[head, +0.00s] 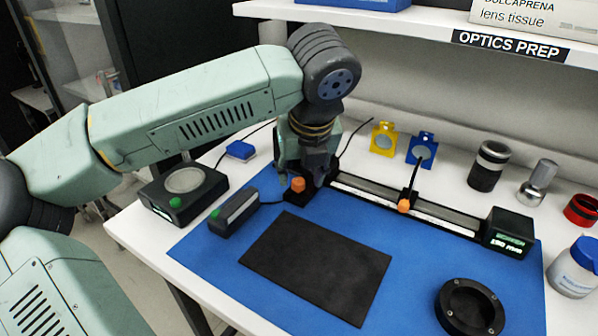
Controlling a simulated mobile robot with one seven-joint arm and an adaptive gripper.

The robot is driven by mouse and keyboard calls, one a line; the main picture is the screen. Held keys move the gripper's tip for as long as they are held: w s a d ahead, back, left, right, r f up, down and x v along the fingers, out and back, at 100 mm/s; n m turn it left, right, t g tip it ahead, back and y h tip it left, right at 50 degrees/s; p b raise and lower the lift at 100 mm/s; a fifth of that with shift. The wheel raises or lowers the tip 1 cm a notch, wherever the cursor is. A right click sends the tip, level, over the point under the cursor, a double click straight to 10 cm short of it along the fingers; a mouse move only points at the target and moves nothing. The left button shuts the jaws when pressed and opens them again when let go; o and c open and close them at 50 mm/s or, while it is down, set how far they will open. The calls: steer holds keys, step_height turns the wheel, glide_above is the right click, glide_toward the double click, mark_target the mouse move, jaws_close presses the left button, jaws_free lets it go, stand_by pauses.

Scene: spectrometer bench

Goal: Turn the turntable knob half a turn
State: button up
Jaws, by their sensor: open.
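An orange knob (298,184) stands on a small black block (299,198) at the left end of the rail, on the blue mat (205,243). It appears to be the turntable knob, though no label shows. My gripper (304,177) points down right at this knob, with its fingers open. One finger shows left of the knob and the other parts are to its right and behind. Whether a finger touches the knob cannot be told. Any turntable beneath is largely hidden by my gripper.
A rail (440,217) runs right with an orange-knobbed carrier (404,205) to a display box (509,233). A round-topped box (186,194) and a grey-topped box (234,213) lie left. A black plate (316,266) and a black ring (470,307) lie in front. A shelf (420,24) overhangs behind.

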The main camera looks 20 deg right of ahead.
steer(key=shift+x, duration=1.1)
jaws_close()
